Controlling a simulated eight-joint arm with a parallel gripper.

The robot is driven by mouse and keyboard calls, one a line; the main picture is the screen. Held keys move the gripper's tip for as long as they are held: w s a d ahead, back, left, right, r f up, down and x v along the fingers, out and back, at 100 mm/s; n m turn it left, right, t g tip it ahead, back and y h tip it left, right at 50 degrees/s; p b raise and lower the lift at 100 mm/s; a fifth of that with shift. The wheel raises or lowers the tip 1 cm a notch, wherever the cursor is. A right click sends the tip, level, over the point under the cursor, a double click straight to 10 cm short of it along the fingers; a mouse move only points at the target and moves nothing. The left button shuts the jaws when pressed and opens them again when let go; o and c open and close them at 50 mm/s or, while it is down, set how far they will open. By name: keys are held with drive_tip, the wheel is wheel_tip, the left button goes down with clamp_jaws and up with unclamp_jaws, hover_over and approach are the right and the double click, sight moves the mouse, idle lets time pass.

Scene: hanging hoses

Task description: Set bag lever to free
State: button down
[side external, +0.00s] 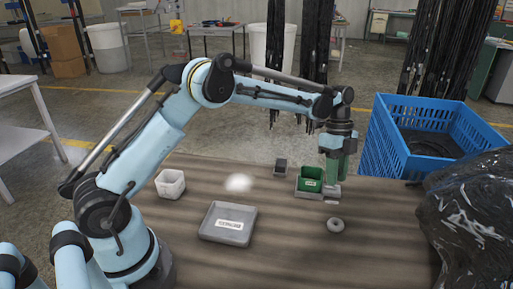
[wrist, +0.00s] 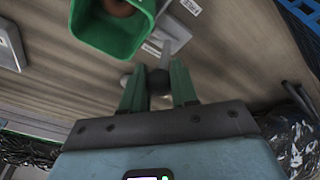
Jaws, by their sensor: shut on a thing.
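My gripper (side external: 332,184) points down at the right of the table, beside a small green bin. In the wrist view, its two green fingers (wrist: 157,84) are shut on a dark grey knob (wrist: 157,80), which seems to be the lever's handle. A pale bar (wrist: 172,47) runs up from the knob, past the bin's corner. In the side view, a grey base (side external: 329,191) lies under my fingers; the lever itself is hidden there. I cannot read which setting the lever is at.
The green bin (side external: 309,180) stands close left of my gripper; the wrist view shows a brown round thing inside. A blue crate (side external: 430,135) and shiny black bag (side external: 470,220) are on the right. A grey tray (side external: 228,223) is left.

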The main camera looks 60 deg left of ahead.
drive_tip(key=shift+w+a+g+h, duration=0.3)
drive_tip(key=shift+g+h, duration=0.25)
drive_tip(key=shift+g, duration=0.05)
drive_tip(key=shift+w+a+g+h, duration=0.3)
drive_tip(key=shift+g+h, duration=0.25)
drive_tip(key=shift+g, duration=0.05)
drive_tip(key=c, duration=0.9)
unclamp_jaws()
drive_tip(key=shift+r, duration=0.1)
drive_tip(key=shift+r, duration=0.25)
drive_tip(key=s+d+r, duration=0.2)
drive_tip(key=d+r, duration=0.1)
drive_tip(key=s+d+r, duration=0.2)
drive_tip(key=d+r, duration=0.1)
drive_tip(key=r, duration=0.1)
drive_tip(key=s+d+r, duration=0.2)
drive_tip(key=d+r, duration=0.1)
drive_tip(key=shift+s+d+r, duration=0.15)
drive_tip(key=shift+d+r, duration=0.05)
drive_tip(key=shift+d, duration=0.15)
